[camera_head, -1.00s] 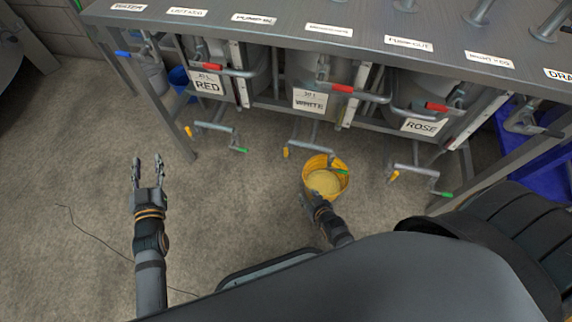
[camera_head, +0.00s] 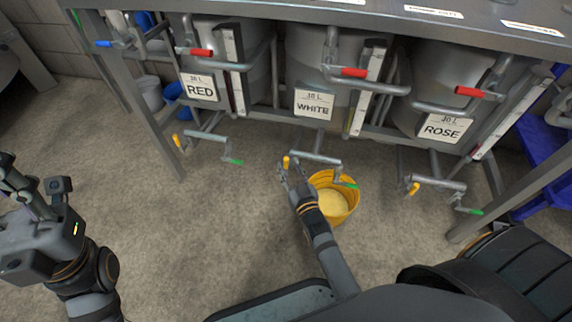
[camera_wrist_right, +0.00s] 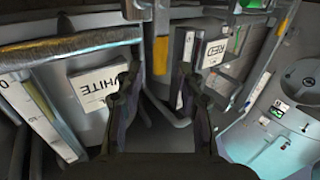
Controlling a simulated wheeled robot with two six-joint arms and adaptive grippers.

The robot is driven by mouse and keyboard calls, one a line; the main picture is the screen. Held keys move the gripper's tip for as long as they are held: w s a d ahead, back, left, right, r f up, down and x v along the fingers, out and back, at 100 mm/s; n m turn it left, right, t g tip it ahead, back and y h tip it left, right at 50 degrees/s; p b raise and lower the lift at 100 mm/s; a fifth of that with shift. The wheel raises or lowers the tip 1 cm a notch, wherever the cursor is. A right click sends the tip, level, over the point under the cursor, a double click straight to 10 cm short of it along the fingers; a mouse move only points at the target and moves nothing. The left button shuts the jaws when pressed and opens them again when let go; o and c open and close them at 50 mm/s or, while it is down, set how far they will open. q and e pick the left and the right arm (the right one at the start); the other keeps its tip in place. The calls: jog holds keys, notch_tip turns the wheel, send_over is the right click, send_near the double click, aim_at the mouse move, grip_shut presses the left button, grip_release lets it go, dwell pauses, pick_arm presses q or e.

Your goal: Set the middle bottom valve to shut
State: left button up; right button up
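The bottom pipe under the WHITE tank (camera_head: 313,157) has a yellow lever (camera_head: 286,162) at its left end and a green-tipped handle (camera_head: 346,184) at its right end. My right gripper (camera_head: 290,168) is right at the yellow lever, partly covering it. In the right wrist view the yellow lever (camera_wrist_right: 160,52) shows upright between and just beyond the spread fingers (camera_wrist_right: 158,88); no contact is clear. My left gripper (camera_head: 32,180) is open and empty at the far left, away from the pipes.
A yellow bucket (camera_head: 350,212) with pale contents stands on the floor beside my right forearm. Similar bottom pipes hang under the RED (camera_head: 208,138) and ROSE (camera_head: 436,181) tanks. Red-handled pipes (camera_head: 352,72) cross the tank fronts above. The floor at left is clear.

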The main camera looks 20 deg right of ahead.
aim_at(287, 162)
jog(key=shift+w+b, duration=0.5)
jog(key=shift+w, duration=1.35)
grip_shut()
